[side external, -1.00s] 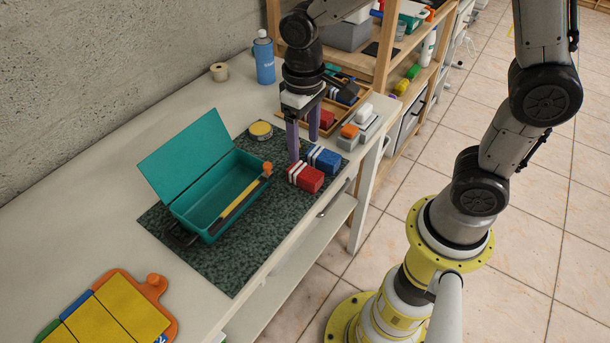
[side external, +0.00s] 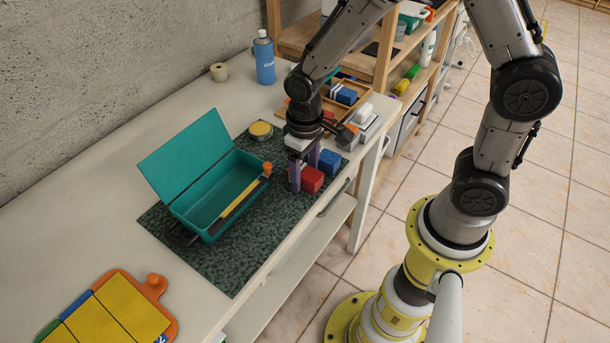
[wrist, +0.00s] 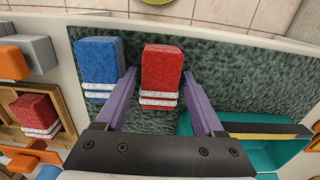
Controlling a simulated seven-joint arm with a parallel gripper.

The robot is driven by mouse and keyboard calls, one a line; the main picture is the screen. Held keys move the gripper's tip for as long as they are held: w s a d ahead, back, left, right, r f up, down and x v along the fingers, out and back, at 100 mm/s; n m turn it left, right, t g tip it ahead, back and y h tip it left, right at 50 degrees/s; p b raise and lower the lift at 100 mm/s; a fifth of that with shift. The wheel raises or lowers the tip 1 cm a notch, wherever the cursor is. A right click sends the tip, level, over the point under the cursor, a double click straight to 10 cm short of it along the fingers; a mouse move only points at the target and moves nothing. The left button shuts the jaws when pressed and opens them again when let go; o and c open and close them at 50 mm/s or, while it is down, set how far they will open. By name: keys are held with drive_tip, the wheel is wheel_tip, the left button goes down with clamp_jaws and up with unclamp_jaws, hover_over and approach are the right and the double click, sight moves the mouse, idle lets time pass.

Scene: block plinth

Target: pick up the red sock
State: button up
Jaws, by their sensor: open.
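The red sock (side external: 312,181) is a red block with white stripes, lying on the dark green mat (side external: 232,268). In the wrist view the red sock (wrist: 161,72) lies between the two purple fingers of my gripper (wrist: 163,82), with its striped end toward the palm. My gripper (side external: 308,172) is open and low over the mat; whether the fingers touch the sock I cannot tell. A similar blue striped block (wrist: 98,66) lies just left of the left finger there; in the side view the blue block (side external: 331,161) is behind the red one.
A wooden tray (wrist: 66,108) holds another red striped block (wrist: 36,112). Grey blocks (side external: 349,138), a blue bottle (side external: 264,58) and a yellow-topped tin (side external: 261,130) stand nearby.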

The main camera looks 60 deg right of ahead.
drive_tip(key=shift+c, duration=0.3)
drive_tip(key=c, duration=1)
drive_tip(key=shift+c, duration=0.2)
drive_tip(key=shift+r, duration=0.1)
